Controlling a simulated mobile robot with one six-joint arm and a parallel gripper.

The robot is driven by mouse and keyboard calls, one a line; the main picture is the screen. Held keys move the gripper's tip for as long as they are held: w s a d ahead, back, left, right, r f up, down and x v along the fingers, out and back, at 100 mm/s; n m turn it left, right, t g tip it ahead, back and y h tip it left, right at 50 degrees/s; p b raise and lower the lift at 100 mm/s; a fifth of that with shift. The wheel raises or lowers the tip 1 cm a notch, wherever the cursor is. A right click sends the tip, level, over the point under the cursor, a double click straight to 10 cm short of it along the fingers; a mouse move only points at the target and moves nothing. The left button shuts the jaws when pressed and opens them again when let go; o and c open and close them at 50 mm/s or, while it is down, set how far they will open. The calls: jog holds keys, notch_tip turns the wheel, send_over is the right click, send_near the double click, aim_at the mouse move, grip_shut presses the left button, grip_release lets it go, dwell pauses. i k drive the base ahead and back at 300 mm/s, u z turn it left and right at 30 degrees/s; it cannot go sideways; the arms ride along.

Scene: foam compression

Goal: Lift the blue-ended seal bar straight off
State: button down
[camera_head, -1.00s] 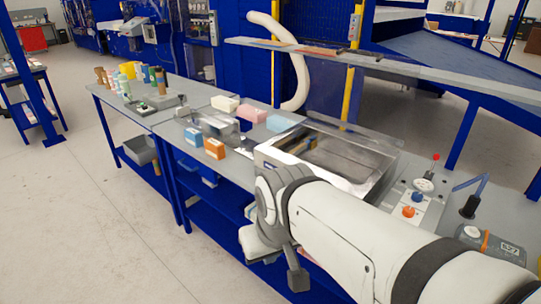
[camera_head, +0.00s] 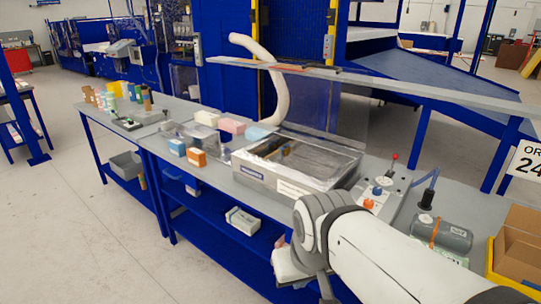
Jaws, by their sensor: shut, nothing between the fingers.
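The open metal vacuum chamber (camera_head: 262,178) stands on the bench in the middle of the view. A small blue-and-tan piece (camera_head: 286,151) shows inside it, towards the back; it may be an end of the seal bar, but it is too small to be sure. The rest of the bar cannot be made out. My gripper (camera_head: 327,288) is low at the bottom of the view, in front of the bench and apart from the chamber. It is shut and empty, and my forearm and wrist partly hide it.
A clear lid (camera_head: 335,125) stands raised behind the chamber. A control panel with a red-knobbed lever (camera_head: 394,158) and a grey cylinder (camera_head: 440,235) are to the right. Orange (camera_head: 197,158), blue and pink foam blocks lie left. A long grey shelf (camera_head: 400,85) crosses above the bench.

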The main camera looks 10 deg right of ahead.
aim_at(278, 152)
jog(key=z, duration=0.25)
jog(key=i, duration=1)
jog(key=z, duration=2.7)
jog(key=k, duration=1.55)
jog(key=u, duration=0.7)
